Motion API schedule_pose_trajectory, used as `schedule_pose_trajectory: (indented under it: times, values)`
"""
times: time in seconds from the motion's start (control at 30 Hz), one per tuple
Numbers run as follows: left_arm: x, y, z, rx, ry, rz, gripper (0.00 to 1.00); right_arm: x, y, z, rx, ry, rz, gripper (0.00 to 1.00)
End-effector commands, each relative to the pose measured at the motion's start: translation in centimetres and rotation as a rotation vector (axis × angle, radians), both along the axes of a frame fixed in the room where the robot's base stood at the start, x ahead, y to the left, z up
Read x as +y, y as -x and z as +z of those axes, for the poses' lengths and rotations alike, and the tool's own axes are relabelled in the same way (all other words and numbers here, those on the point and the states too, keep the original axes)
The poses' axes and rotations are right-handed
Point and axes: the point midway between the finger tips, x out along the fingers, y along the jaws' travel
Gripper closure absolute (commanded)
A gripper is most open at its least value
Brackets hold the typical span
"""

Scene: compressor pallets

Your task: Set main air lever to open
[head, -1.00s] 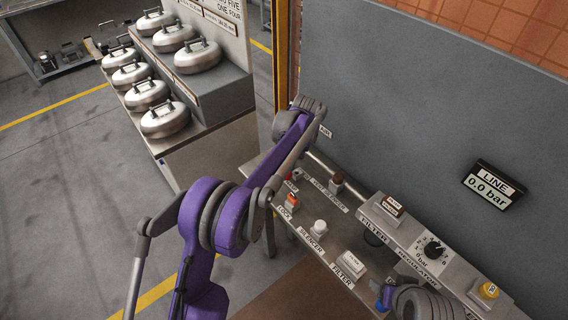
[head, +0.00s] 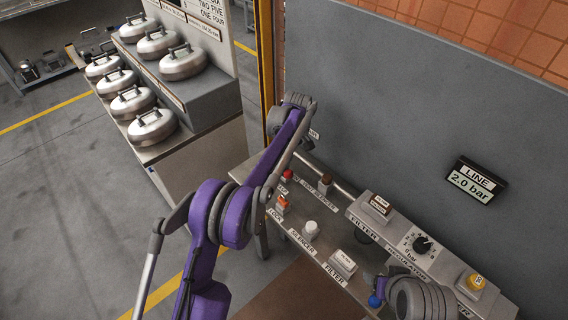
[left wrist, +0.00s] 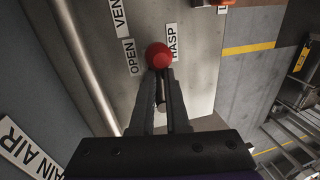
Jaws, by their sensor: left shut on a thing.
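In the left wrist view a round red knob (left wrist: 158,55) sits at the tips of my left gripper (left wrist: 161,72). The fingers are closed in around a narrow piece just behind the knob; most of that piece is hidden. The knob lies between the OPEN label (left wrist: 130,57) and the HASP label (left wrist: 172,43). A MAIN AIR sign (left wrist: 25,150) is at the lower left. In the head view a red knob (head: 287,174) shows on the bench beside my left arm, whose fingers are hidden.
The line display (head: 475,180) reads 2.0 bar. The bench holds an orange lock (head: 282,205), a white silencer knob (head: 311,229), a filter block (head: 342,263), a regulator dial (head: 422,244) and a yellow knob (head: 476,282). A blue ball (head: 374,301) is near my right arm.

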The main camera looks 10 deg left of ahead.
Motion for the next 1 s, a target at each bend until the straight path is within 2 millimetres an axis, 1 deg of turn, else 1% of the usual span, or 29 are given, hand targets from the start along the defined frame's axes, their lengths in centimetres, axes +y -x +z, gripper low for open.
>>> schedule_pose_trajectory:
  times: [0.03,0.37,0.4,0.53,0.57,0.87,0.93,1.0]
  values:
    - [-0.3,0.1,-0.1,0.004,0.004,0.002,1.00,0.0,0.0,0.0,0.000,0.000,0.000,0.29]
    - [-0.3,0.1,-0.1,0.004,0.005,0.001,1.00,0.0,0.0,0.0,0.000,0.000,0.000,0.29]
    - [-0.3,0.1,-0.1,0.004,0.005,0.001,0.81,0.0,0.0,0.0,0.000,0.000,0.000,0.29]
    - [-0.3,0.1,-0.1,0.003,0.004,0.001,0.58,0.0,0.0,0.0,0.000,0.000,0.000,0.29]
    - [-0.3,0.1,-0.1,0.002,0.004,0.001,0.57,0.0,0.0,0.0,0.000,0.000,0.000,0.29]
    - [-0.1,0.0,0.1,0.000,0.002,0.001,0.57,0.0,0.0,0.0,0.000,0.000,0.000,0.29]
    - [-0.2,-0.1,0.6,0.000,0.002,0.001,0.57,0.0,0.0,0.1,-0.001,0.000,0.000,0.29]
    - [-0.3,-0.3,1.5,0.000,0.001,0.001,0.57,0.0,-0.1,0.2,-0.001,0.000,0.000,0.29]
